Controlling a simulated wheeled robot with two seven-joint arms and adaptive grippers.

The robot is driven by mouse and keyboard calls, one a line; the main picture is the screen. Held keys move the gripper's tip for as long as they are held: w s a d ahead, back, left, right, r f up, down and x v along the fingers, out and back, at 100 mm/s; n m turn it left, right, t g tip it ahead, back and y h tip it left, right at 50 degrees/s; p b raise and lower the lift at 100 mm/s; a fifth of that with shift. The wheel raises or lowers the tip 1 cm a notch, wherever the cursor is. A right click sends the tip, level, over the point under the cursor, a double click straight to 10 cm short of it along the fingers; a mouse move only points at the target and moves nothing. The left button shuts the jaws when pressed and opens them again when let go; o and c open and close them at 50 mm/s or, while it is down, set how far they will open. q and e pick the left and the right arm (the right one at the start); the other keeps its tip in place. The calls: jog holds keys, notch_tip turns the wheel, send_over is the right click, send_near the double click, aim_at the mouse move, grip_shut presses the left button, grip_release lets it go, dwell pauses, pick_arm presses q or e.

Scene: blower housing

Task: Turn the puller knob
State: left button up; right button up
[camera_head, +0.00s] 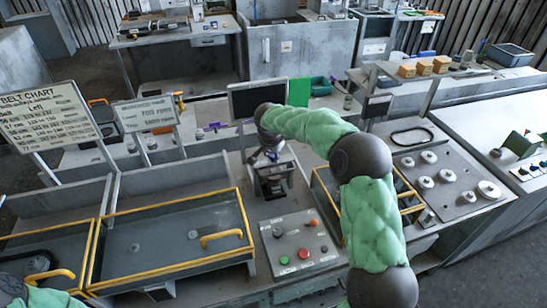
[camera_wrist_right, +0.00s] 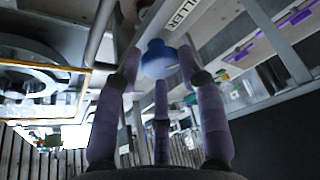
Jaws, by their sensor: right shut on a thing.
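The puller knob (camera_wrist_right: 158,58) is a rounded blue knob in the right wrist view, below a white label (camera_wrist_right: 183,14) ending in "LLER". My right gripper (camera_wrist_right: 160,62) is shut on the knob, with two purple-grey fingers at its sides and a third below it. In the head view my right gripper (camera_head: 267,150) is over a dark device (camera_head: 273,181) on the bench. The knob is hidden there. Part of my left arm shows at the bottom left of the head view, but its gripper does not.
A panel (camera_head: 298,246) with red and green buttons is in front of the device. Yellow-rimmed bins (camera_head: 165,268) are to the left. A black monitor (camera_head: 257,97) stands behind. A plate with several pulleys (camera_head: 447,176) lies to the right. A belt chart sign (camera_head: 45,118) stands far left.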

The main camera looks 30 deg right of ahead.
jog(key=shift+a, duration=0.1)
dwell(0.4)
jog(key=o, duration=1.1)
jog(key=shift+r, duration=0.1)
jog(key=v, duration=1.1)
jog(key=shift+a+r, duration=0.2)
jog(key=shift+r, duration=0.15)
jog(key=shift+s, duration=0.1)
